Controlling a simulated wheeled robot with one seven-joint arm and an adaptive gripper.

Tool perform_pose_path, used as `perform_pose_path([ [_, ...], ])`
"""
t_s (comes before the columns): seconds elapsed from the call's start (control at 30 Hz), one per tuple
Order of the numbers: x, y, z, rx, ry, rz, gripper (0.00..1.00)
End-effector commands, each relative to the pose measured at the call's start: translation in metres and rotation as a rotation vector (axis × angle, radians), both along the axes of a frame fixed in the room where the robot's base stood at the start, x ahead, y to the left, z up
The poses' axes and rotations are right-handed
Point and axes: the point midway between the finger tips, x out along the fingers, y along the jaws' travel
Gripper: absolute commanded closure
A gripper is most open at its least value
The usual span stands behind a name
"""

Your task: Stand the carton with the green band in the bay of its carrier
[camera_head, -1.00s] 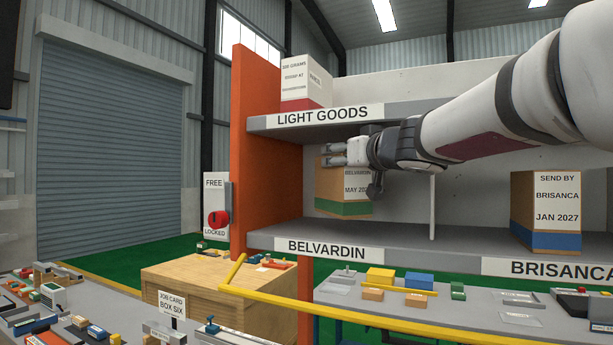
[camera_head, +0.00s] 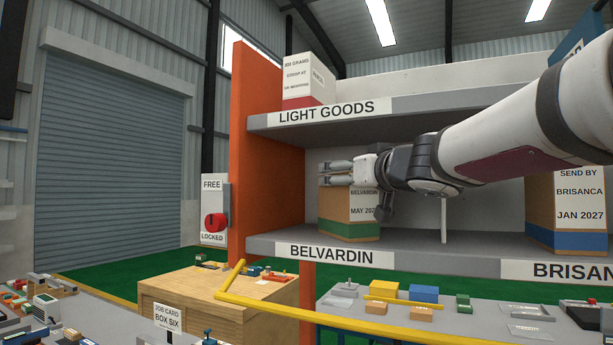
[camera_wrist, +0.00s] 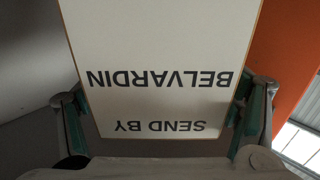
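The carton with the green band (camera_head: 350,228) is upright in the left bay of the carrier (camera_head: 270,245), above the BELVARDIN label (camera_head: 335,256). Its base is at the bay floor or just above it; I cannot tell if it touches. My gripper (camera_head: 338,174) is at the carton's upper part, shut on it. In the wrist view the carton's white label (camera_wrist: 160,75) reads upside down between my two fingers (camera_wrist: 160,118), which lie along its sides. My wrist hides part of the carton's right side in the head view.
An orange end wall (camera_head: 265,150) bounds the bay on the left and a thin white divider (camera_head: 444,220) on the right. The LIGHT GOODS shelf (camera_head: 400,107) is overhead, bearing a red-banded carton (camera_head: 305,82). A blue-banded carton (camera_head: 567,215) stands in the BRISANCA bay. A FREE/LOCKED switch (camera_head: 215,215) is at left.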

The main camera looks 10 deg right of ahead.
Motion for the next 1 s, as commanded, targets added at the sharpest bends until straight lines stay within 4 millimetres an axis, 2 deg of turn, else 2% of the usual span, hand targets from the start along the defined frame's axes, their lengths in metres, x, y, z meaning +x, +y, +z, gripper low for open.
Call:
perform_pose_path([
  [0.37,-0.005,-0.001,0.004,0.002,-0.001,-0.001,0.16],
  [0.47,-0.019,-0.004,0.005,0.001,-0.002,-0.001,0.16],
  [0.8,-0.087,-0.017,0.005,0.001,-0.002,0.000,0.16],
  [1.0,-0.111,-0.022,0.004,0.001,-0.001,0.000,0.16],
])
